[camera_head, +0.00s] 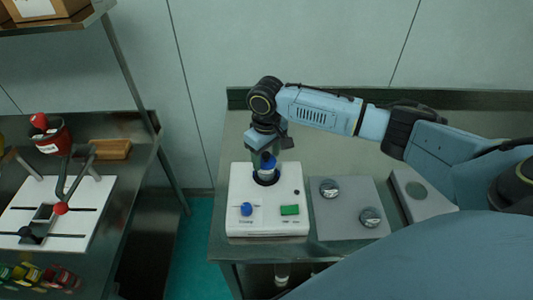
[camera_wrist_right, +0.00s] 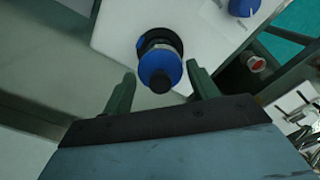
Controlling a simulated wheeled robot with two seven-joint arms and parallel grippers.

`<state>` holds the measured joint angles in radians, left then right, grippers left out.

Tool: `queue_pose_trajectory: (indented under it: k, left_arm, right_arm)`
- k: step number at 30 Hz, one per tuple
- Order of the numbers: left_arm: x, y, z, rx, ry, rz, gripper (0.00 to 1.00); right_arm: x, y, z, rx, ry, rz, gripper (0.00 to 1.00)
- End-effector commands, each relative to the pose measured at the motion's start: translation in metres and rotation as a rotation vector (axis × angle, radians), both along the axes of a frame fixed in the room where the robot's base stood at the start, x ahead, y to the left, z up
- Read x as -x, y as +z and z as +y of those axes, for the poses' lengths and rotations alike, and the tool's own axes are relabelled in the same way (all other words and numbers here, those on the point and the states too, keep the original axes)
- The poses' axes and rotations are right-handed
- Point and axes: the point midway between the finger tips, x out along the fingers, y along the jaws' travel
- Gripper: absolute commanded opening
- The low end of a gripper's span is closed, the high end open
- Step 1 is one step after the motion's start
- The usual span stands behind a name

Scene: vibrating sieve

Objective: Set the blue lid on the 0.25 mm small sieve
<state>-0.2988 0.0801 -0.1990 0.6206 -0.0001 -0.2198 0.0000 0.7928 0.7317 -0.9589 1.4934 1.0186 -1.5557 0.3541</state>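The blue lid (camera_head: 267,158), with a dark knob in its middle, is on top of a small silvery stack in the round opening of the white sieve machine (camera_head: 240,180). In the right wrist view the blue lid (camera_wrist_right: 161,66) faces the camera, with a silvery band and more blue behind it. The sieve size is not readable. My right gripper (camera_wrist_right: 161,73) is open, its two green fingers on either side of the lid with gaps to it. In the head view this gripper (camera_head: 268,151) is above the machine, partly hidden by its wrist. My left gripper is out of view.
Two small silvery round pieces (camera_head: 329,188) (camera_head: 370,217) sit on a grey plate (camera_head: 345,210) right of the machine. Another grey plate with a round spot (camera_head: 416,190) lies farther right. The machine has a blue knob (camera_head: 246,209) and green switch (camera_head: 290,210). A separate bench stands left.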

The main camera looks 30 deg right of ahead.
Motion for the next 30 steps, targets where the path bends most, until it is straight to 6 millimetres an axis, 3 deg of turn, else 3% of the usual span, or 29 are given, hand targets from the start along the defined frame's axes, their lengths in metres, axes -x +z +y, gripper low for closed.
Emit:
queue_pose_trajectory:
  k: [3,14,30]
  left_arm:
    - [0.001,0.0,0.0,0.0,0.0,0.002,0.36]
    - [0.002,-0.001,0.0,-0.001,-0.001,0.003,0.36]
    - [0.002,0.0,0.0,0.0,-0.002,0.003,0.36]
  right_arm:
    - [0.0,0.0,0.0,0.0,0.0,0.0,0.72]
    - [0.0,0.007,0.0,0.0,0.0,-0.001,0.72]
    - [-0.001,0.108,0.0,-0.001,-0.001,-0.001,0.72]
